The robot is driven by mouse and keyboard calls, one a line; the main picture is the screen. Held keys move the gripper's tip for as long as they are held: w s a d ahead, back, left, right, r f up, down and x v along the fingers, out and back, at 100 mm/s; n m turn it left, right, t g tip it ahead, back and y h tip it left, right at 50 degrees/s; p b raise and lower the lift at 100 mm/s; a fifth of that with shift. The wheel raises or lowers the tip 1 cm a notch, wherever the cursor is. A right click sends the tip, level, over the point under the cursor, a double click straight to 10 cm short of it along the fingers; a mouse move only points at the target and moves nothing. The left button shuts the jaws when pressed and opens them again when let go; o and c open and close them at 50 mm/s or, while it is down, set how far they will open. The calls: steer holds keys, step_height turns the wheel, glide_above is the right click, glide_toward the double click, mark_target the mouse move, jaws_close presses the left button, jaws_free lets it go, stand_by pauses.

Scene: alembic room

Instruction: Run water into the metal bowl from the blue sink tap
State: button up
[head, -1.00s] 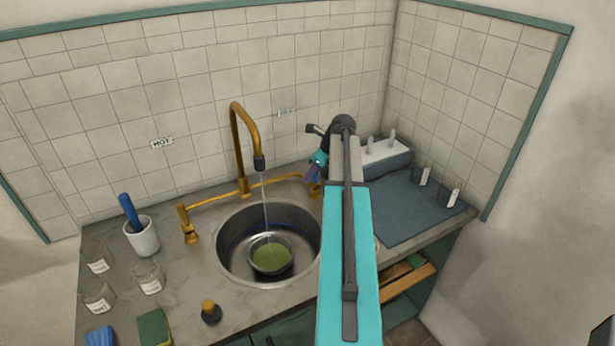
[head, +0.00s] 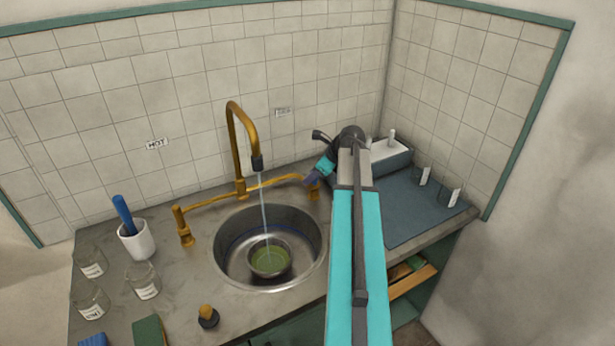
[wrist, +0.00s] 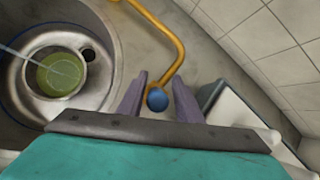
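The brass sink tap (head: 237,150) arches over the round steel sink (head: 228,272). A stream of water (head: 264,215) runs from its dark spout into the metal bowl (head: 284,260) on the sink floor. The bowl holds greenish water and also shows in the wrist view (wrist: 83,76), with the stream entering it. The round blue tap knob (wrist: 157,99) is at the right end of the brass pipe. My gripper (wrist: 160,78) has its two purple-grey fingers apart, one on each side of the knob, with a narrow gap visible at the right finger. In the head view my gripper (head: 311,181) is partly hidden beside the pipe.
A HOT label (head: 157,144) marks the tiles above the left brass handle (head: 185,236). A white cup (head: 137,242) and several glass jars stand left. A stopper (head: 208,317) sits at the counter front. A white-topped box (head: 390,157) and blue mat (head: 412,212) lie right.

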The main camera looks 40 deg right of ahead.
steer(key=shift+o, duration=0.3)
steer(key=shift+a, duration=0.1)
steer(key=shift+s+r, duration=0.35)
steer(key=b+v, duration=0.2)
steer(key=v, duration=1.1)
steer(key=shift+b, duration=0.4)
steer(key=shift+w, duration=0.1)
